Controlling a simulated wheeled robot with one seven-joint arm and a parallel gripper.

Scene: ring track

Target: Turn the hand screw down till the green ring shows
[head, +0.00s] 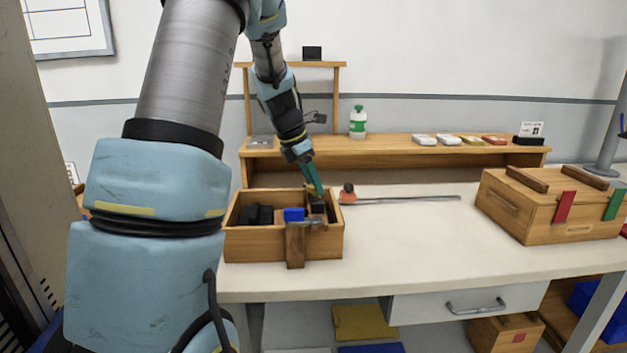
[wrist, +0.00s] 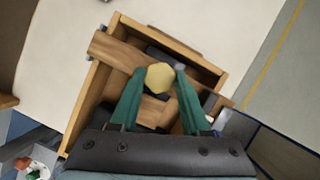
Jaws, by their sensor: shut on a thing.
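In the wrist view, the hand screw shows as a pale yellow six-sided knob (wrist: 160,76), seen from above. My gripper (wrist: 161,84), with green fingers, is shut on this knob, one finger on each side. The screw's shaft under the knob is hidden, and I can make out no green ring in either view. A wooden bar (wrist: 115,50) crosses the open wooden box (wrist: 217,77) below. In the head view, my gripper (head: 319,192) points down at the right part of the open box (head: 258,247); the knob is too small to make out there.
A blue block (head: 294,214) and dark pieces (head: 258,215) are in the box. An orange-and-black object (head: 348,193) and a long rod (head: 410,198) lie to its right. A lidded wooden box (head: 541,208) stands at the right. A shelf (head: 390,143) runs behind. The front middle of the table is clear.

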